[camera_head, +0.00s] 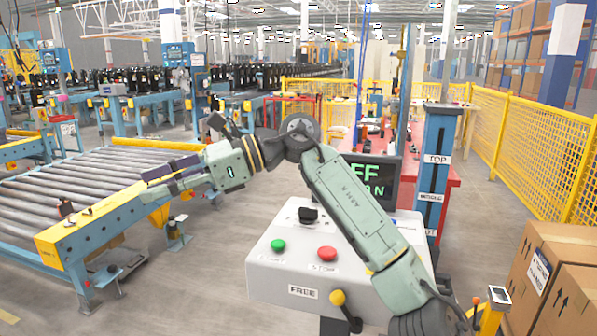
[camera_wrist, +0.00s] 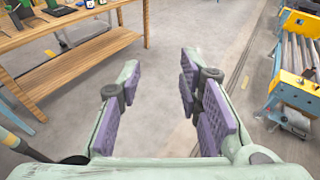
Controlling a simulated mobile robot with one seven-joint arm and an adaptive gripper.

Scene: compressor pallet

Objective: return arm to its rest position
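My green arm reaches up from the lower right of the head view and bends at a raised elbow. My gripper (camera_head: 152,184) points left, in front of the roller conveyor (camera_head: 75,185) in the picture. In the wrist view my gripper (camera_wrist: 158,82) has its two purple-padded fingers well apart. Only bare grey floor shows between them, so it is open and empty. The fingers touch nothing in the wrist view.
A control box (camera_head: 265,280) with green and red buttons stands below my arm. Cardboard boxes (camera_head: 565,270) are at the lower right, and a yellow fence (camera_head: 545,150) is behind them. The wrist view shows a wooden table (camera_wrist: 75,58) and a conveyor end (camera_wrist: 290,88).

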